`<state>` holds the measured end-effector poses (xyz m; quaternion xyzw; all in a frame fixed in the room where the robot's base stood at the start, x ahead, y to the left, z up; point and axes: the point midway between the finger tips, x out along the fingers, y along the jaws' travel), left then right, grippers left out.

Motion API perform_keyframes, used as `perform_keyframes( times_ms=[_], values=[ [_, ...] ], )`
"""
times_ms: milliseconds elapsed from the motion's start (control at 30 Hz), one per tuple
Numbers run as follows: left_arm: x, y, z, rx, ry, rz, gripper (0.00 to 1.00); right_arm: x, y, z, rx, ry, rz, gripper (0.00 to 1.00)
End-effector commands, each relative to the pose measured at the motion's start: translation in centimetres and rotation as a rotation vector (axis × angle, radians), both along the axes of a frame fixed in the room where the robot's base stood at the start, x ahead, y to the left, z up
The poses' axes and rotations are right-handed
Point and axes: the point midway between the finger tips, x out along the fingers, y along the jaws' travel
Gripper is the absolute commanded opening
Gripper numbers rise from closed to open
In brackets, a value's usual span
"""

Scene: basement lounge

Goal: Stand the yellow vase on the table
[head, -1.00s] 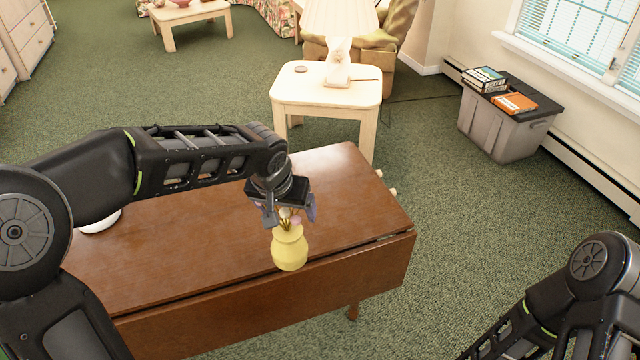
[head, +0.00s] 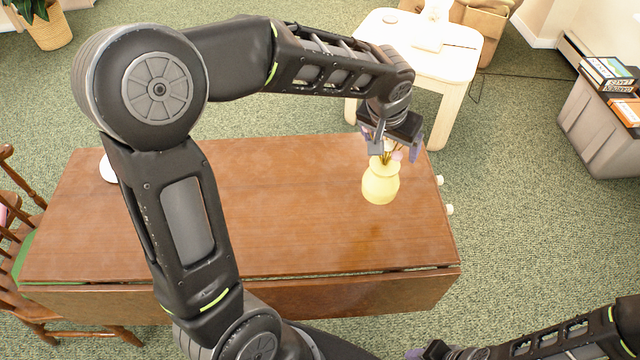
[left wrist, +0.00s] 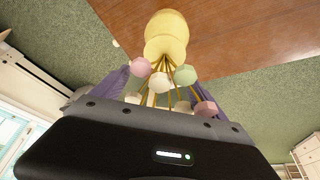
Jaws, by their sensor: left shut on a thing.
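The yellow vase (head: 381,184) is upright over the right part of the brown wooden table (head: 290,225). My left gripper (head: 393,150) is above it, shut on the vase at its flowers and stems. In the left wrist view the vase (left wrist: 166,35) extends away from the fingers toward the table (left wrist: 225,35), with pink, white and green flower heads (left wrist: 185,75) between the fingers. I cannot tell whether its base touches the tabletop. My right gripper (head: 428,352) is partly in view at the bottom edge; its jaw opening is unclear.
A white object (head: 107,170) lies at the table's left, partly behind my left arm. A wooden chair (head: 22,250) stands at the left end. A pale side table (head: 455,70) is behind, and a grey bin (head: 600,125) is at right. The tabletop around the vase is clear.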

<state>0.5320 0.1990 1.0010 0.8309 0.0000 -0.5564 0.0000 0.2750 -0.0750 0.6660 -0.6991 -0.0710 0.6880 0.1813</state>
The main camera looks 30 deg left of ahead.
Motion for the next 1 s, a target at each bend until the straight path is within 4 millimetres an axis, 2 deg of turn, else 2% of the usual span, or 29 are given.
perform_keyframes(
  times_ms=[367, 567, 767, 1000],
  values=[
    [0.1, 0.1, 0.1, -0.001, -0.002, 0.002, 0.11, 0.0, 0.0, 0.0, 0.000, 0.001, 0.000, 0.36],
    [0.0, 1.7, 0.2, 0.001, -0.002, 0.026, 0.11, 0.0, 0.0, -0.1, 0.000, 0.000, 0.000, 0.36],
    [-0.3, 5.7, 0.4, 0.004, -0.002, 0.085, 0.11, 0.0, 0.0, -0.2, 0.000, 0.000, 0.000, 0.36],
    [-1.5, 12.5, 0.8, 0.004, -0.003, 0.184, 0.11, 0.0, 0.0, -0.3, 0.001, -0.001, 0.001, 0.36]
  ],
)
